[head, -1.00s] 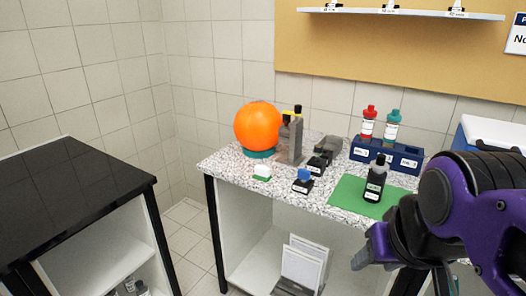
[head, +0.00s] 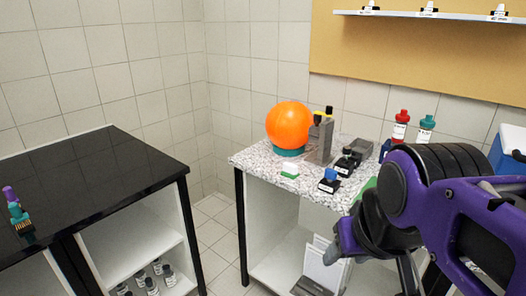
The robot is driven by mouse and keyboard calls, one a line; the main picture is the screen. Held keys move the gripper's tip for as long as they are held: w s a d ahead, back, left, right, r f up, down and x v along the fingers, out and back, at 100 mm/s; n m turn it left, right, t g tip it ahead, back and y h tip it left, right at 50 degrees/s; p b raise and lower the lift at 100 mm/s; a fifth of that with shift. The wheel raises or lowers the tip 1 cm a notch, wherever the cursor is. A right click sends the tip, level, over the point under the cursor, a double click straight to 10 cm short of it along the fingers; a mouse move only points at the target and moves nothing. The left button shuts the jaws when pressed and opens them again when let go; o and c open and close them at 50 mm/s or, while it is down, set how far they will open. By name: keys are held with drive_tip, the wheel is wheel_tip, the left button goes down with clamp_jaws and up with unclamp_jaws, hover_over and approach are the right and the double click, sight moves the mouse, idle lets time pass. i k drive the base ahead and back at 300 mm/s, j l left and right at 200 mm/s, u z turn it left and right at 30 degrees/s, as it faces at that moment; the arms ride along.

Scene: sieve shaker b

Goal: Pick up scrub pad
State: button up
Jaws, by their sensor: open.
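The scrub pad (head: 290,170), a small white and green block, lies near the front left part of the speckled worktop, just in front of the orange ball. It stands clear of the things around it. My gripper (head: 338,250) is in front of the worktop, lower and to the right of the pad, pointing left and down. It is open and apart from the pad. Its fingers are partly hidden by its dark body.
An orange ball (head: 289,125) sits on a teal ring behind the pad. A grey stand (head: 320,140) and a blue-topped stamp (head: 329,181) are to its right. A black table (head: 95,185) at left holds a purple and teal tool (head: 18,215).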

sight(290, 170)
drive_tip(key=z, duration=0.35)
drive_tip(key=i+j+z, duration=0.35)
drive_tip(key=j+z, duration=0.25)
drive_tip(key=z, duration=0.15)
drive_tip(key=i+j, duration=0.15)
drive_tip(key=i+j+z, duration=0.15)
drive_tip(key=j, duration=0.25)
drive_tip(key=i+j, duration=0.1)
drive_tip(key=j, duration=0.15)
drive_tip(key=z, duration=0.05)
